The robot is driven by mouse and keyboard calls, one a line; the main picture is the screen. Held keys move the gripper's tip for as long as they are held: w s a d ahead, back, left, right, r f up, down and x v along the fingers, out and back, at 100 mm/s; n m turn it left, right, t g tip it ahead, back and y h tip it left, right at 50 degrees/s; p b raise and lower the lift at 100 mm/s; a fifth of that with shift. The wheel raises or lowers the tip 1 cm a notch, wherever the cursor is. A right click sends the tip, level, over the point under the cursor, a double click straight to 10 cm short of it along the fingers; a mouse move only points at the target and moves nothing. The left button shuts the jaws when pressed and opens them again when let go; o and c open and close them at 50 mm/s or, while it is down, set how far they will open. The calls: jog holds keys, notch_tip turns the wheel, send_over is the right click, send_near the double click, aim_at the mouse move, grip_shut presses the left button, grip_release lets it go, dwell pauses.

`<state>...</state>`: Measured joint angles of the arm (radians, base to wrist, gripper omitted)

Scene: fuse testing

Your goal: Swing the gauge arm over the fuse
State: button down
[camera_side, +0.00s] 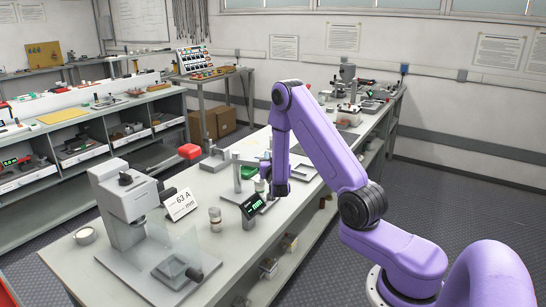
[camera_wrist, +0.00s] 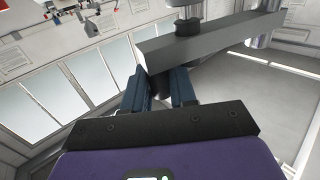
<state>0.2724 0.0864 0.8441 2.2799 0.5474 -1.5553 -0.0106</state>
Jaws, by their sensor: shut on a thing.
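In the wrist view a grey bar, which looks like the gauge arm (camera_wrist: 215,40), crosses above my gripper (camera_wrist: 160,88). My gripper's blue fingers are shut on a dark handle (camera_wrist: 158,84) under the bar's near end. In the side view my gripper (camera_side: 278,190) is low over the bench, beside an upright metal post (camera_side: 237,176); the arm there is partly hidden by my wrist. A small cylindrical fuse (camera_side: 215,219) stands upright on the bench, left of a tilted display (camera_side: 252,206) reading mm. My gripper is to the right of the fuse, apart from it.
A white press-like machine (camera_side: 125,205) with a clear shield stands left of the fuse, near a card (camera_side: 181,204) reading 63 A. A roll (camera_side: 85,236) lies at the front left. The bench (camera_side: 225,265) is bare at its front edge.

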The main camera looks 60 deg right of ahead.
dwell(0.4)
jog(key=c, duration=1)
grip_release()
jog(key=shift+c, duration=0.2)
jog(key=v, duration=0.7)
jog(key=shift+s+a, duration=0.2)
jog(key=shift+a, duration=0.05)
